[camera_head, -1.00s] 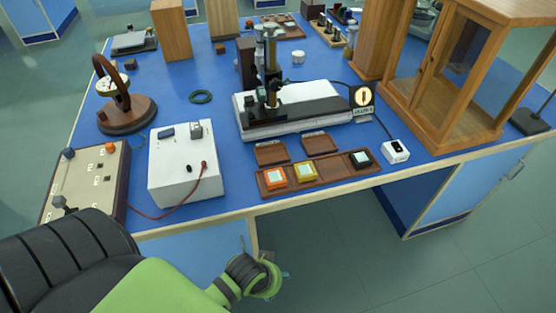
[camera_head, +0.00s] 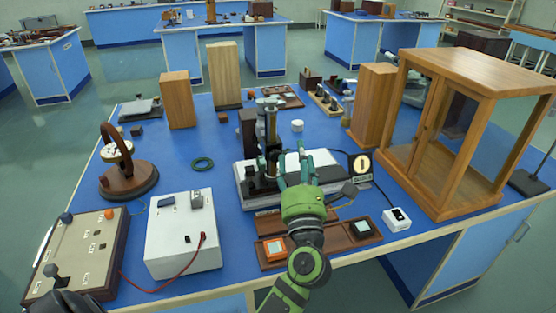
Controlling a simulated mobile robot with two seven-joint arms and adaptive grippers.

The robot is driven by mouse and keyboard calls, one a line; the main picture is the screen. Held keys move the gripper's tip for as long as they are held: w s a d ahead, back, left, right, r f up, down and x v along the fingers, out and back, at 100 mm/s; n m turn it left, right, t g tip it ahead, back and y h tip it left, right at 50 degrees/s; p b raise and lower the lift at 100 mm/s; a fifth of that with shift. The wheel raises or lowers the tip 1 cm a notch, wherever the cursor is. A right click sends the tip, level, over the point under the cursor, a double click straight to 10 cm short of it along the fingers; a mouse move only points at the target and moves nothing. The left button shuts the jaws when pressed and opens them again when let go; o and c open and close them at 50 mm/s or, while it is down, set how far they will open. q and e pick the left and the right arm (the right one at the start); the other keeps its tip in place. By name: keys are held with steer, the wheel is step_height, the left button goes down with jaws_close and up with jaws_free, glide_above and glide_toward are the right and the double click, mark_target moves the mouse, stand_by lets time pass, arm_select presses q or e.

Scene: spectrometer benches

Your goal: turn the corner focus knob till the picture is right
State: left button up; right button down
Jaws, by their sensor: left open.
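The bench instrument (camera_head: 269,135) has an upright column on a white base (camera_head: 322,158) with a dark front part. A small dark display (camera_head: 361,166) at the base's right end shows a pale yellow ring-like mark, too small to judge for sharpness. Dark knob-like parts (camera_head: 250,171) sit low at the column's left. I cannot tell which is the corner focus knob. My left gripper (camera_head: 293,170) is open, its fingers apart, over the base's front and just right of the column. It hides part of the base. I cannot tell whether it touches anything. My right gripper is not in view.
A brown tray (camera_head: 332,243) with coloured square pieces lies in front, partly behind my left arm. A white power box (camera_head: 182,240) stands left, a glass-sided wooden case (camera_head: 466,75) right.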

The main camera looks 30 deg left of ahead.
mark_target(277, 156)
arm_select(q)
steer(key=w+a+f+n+g, duration=0.1)
steer(key=a+f+n+g, duration=0.1)
steer(key=w+a+f+n+g+p, duration=0.1)
steer(key=w+a+f+n+g, duration=0.1)
steer(key=a, duration=0.1)
steer(key=w+a+f+n+g, duration=0.1)
steer(key=w+a+n+g, duration=0.1)
steer(key=a, duration=0.1)
steer(key=shift+a+f+y+p, duration=0.2)
steer(key=shift+f+y+p, duration=0.1)
steer(key=shift+f+p, duration=0.1)
jaws_close()
